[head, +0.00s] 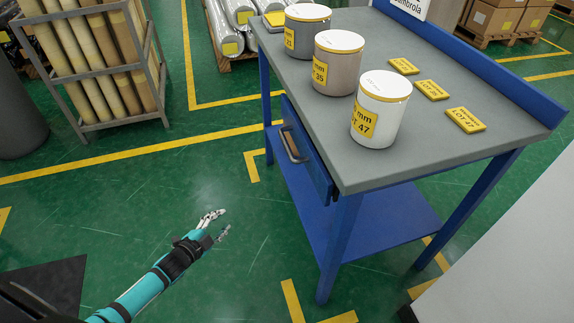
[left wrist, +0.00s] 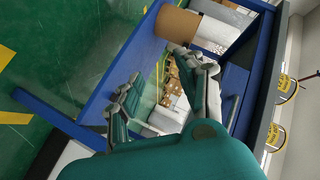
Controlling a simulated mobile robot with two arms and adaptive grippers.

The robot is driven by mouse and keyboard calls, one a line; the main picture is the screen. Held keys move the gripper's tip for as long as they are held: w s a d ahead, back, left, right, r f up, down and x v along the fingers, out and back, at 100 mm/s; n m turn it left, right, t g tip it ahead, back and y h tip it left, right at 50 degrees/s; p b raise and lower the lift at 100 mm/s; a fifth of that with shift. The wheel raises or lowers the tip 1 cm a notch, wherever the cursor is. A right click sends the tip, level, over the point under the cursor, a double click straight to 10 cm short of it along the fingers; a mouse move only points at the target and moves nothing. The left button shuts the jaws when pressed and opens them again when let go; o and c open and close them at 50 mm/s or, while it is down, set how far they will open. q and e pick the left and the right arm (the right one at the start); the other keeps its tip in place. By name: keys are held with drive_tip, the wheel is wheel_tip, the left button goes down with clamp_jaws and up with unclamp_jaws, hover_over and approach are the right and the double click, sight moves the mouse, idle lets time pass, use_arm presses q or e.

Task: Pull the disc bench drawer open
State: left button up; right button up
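The blue bench has a grey top (head: 350,148). Its blue drawer (head: 312,165) is set under the top on the left side and looks shut, with a dark bar handle (head: 292,145) on its front. My left gripper (head: 218,225) is open and empty, low and to the left of the drawer, apart from the handle. The left wrist view shows its two spread finger groups (left wrist: 165,95) with nothing between them, and the blue bench side (left wrist: 237,82) beyond, tilted. My right gripper is in neither view.
Three lidded canisters (head: 378,110) and several yellow lot tags (head: 465,120) stand or lie on the bench top. A rack of long rolls (head: 95,60) is at upper left. Green floor (head: 190,180) between gripper and bench is clear. A blue lower shelf (head: 385,225) spans the bench legs.

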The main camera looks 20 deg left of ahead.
use_arm(q)
drive_tip(key=w+d+r+m+t+h+b, duration=0.35)
drive_tip(key=w+r+m, duration=0.2)
drive_tip(key=r, duration=0.35)
drive_tip(key=m+h+b, duration=0.3)
drive_tip(key=m+h, duration=0.2)
approach(286, 143)
drive_tip(key=shift+g, duration=0.35)
drive_tip(key=b+x, duration=0.1)
drive_tip(key=x, duration=0.9)
drive_tip(key=shift+f+b, duration=0.2)
drive_tip(key=shift+b, duration=0.15)
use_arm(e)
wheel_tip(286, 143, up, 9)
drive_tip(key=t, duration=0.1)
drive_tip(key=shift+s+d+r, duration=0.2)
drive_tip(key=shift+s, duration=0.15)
use_arm(q)
drive_tip(key=shift+c, duration=0.2)
clamp_jaws()
